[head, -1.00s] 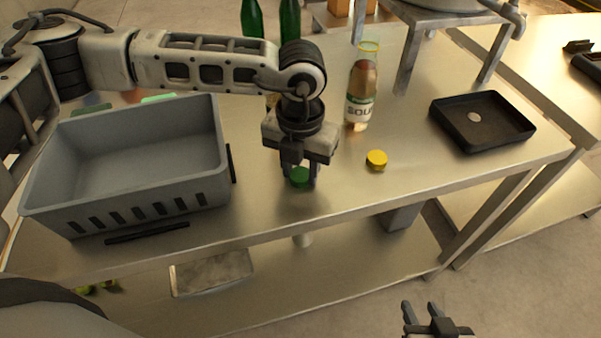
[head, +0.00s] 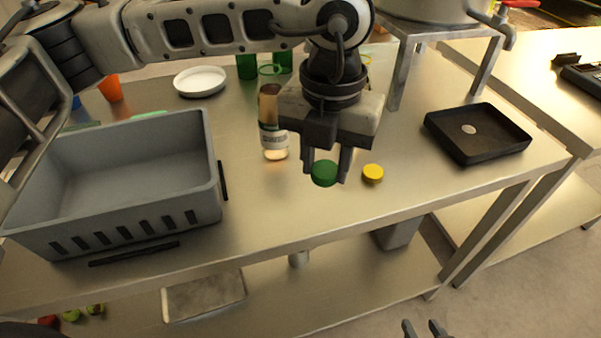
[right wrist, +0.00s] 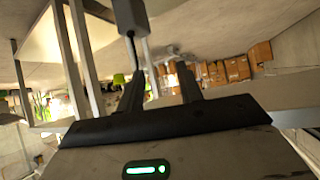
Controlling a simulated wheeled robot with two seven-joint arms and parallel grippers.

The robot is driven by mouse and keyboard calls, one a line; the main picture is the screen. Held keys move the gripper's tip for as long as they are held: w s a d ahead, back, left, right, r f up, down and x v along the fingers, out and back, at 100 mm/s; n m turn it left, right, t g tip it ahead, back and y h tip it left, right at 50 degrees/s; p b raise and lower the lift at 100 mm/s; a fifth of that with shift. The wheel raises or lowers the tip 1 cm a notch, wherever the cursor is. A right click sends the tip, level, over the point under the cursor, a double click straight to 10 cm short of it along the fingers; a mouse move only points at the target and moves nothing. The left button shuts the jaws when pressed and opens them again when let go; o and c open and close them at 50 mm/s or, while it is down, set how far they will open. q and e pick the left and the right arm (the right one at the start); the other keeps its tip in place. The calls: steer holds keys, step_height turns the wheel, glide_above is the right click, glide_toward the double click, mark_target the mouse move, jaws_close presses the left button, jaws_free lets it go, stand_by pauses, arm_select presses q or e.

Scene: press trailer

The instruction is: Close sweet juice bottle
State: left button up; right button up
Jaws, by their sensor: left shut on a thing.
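My left gripper (head: 326,170) is shut on a green cap (head: 323,174) and holds it above the metal table. A second bottle is mostly hidden behind my left gripper. A yellow cap (head: 373,173) lies on the table just right of the green cap. My right gripper (head: 423,328) is low at the bottom edge, away from the table; in the right wrist view its fingers (right wrist: 160,90) are apart and empty.
A grey crate (head: 213,165) stands at the left and a black tray (head: 510,150) at the right. A pot stand (head: 393,85) is at the back right. The front middle is clear.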

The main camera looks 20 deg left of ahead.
arm_select(q)
steer(key=s+d+r+b, duration=0.1)
steer(key=s+d+r, duration=0.2)
steer(key=d, duration=0.3)
steer(key=shift+s+d, duration=0.35)
steer(key=shift+s, duration=0.1)
